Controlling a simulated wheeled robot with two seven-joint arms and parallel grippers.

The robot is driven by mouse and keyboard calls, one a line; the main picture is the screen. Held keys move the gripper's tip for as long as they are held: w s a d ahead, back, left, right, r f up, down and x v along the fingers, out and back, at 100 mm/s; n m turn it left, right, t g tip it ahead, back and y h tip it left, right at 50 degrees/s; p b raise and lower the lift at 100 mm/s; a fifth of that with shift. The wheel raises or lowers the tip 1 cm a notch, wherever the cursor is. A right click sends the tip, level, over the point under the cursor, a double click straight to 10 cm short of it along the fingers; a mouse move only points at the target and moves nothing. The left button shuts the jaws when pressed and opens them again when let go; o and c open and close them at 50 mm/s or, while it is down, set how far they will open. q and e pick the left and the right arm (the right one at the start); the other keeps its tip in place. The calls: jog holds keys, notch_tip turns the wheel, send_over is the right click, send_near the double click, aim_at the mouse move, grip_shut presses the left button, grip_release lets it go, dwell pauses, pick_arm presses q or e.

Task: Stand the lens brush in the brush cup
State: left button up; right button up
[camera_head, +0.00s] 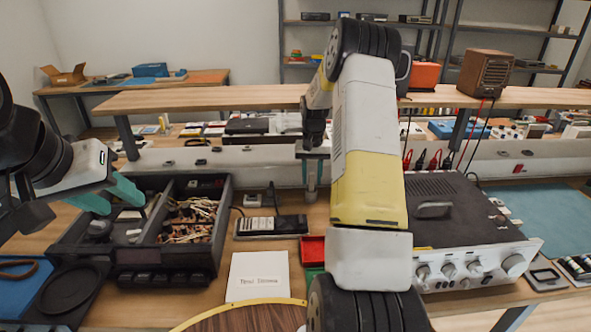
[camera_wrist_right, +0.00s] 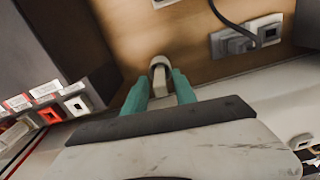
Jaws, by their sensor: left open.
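My right gripper (camera_head: 312,150) reaches to the back of the bench, beside the pale back rail. In the right wrist view its teal fingers (camera_wrist_right: 160,90) close on both sides of a small pale upright thing (camera_wrist_right: 160,76), which looks like the lens brush. A rounded pale rim shows at its far end; I cannot tell whether this is the brush cup. In the head view a narrow grey upright shape (camera_head: 311,182) stands below the gripper. My left gripper (camera_head: 108,197) is open and empty above the left edge of the black open unit.
The black open unit (camera_head: 140,255) with wiring stands left. A silver amplifier (camera_head: 470,265) stands right of my right arm. A white booklet (camera_head: 258,276), a power strip (camera_head: 272,226) and a red bin (camera_head: 312,250) lie between. A shelf (camera_head: 240,97) runs above the bench back.

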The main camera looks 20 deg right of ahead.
jog(key=shift+o, duration=0.2)
notch_tip(320, 180, up, 8)
jog(key=shift+f, duration=0.1)
dwell(0.4)
notch_tip(320, 180, up, 7)
dwell(0.8)
dwell(0.7)
